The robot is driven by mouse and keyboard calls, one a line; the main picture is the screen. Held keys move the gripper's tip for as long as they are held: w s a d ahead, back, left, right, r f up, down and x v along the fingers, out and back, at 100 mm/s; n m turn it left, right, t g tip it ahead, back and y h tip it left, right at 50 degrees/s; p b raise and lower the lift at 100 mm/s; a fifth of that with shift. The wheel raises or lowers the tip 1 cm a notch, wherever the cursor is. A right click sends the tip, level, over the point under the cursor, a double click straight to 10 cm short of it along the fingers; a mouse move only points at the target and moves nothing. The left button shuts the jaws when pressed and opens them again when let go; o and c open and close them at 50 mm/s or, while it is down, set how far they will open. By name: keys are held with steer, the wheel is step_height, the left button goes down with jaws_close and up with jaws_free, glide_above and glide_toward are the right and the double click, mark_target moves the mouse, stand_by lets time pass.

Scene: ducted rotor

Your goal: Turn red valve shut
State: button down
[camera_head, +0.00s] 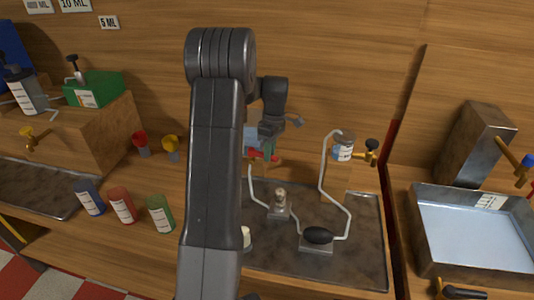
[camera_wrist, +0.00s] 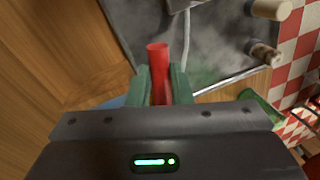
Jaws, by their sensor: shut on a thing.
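A red, rounded handle (camera_wrist: 158,70), apparently the red valve's, stands between the two green fingers of my gripper (camera_wrist: 160,85) in the wrist view. The fingers press on it from both sides and its end sticks out beyond them. In the head view my gripper (camera_head: 263,145) is partly behind my arm, above the back of the dark metal tray. A bit of the red handle (camera_head: 273,158) shows just below it. The valve's body and its pipe joint are hidden, so I cannot tell how far it is turned.
The dark tray (camera_head: 360,265) carries a bent pipe (camera_head: 323,180), a black knob (camera_head: 318,235) and a small fitting (camera_head: 280,197). Blue, red and green labelled containers (camera_head: 122,205) stand left of my arm. A basin (camera_head: 475,235) is at the right.

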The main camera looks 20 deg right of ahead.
steer(key=shift+w+d+n, duration=0.3)
steer(key=shift+w+n, duration=0.05)
steer(key=shift+n, duration=0.35)
steer(key=shift+w+d+n, duration=0.25)
steer(key=shift+w+n, duration=0.1)
steer(key=shift+n, duration=0.35)
steer(key=shift+r+h, duration=0.1)
steer(key=shift+h, duration=0.2)
steer(key=c, duration=1.3)
jaws_free()
step_height(320, 180, up, 13)
steer(key=w+d, duration=0.1)
steer(key=w, duration=0.1)
steer(key=shift+d+r+b, duration=0.2)
steer(key=shift+d+b, duration=0.1)
steer(key=shift+b, duration=0.05)
steer(key=shift+f, duration=0.1)
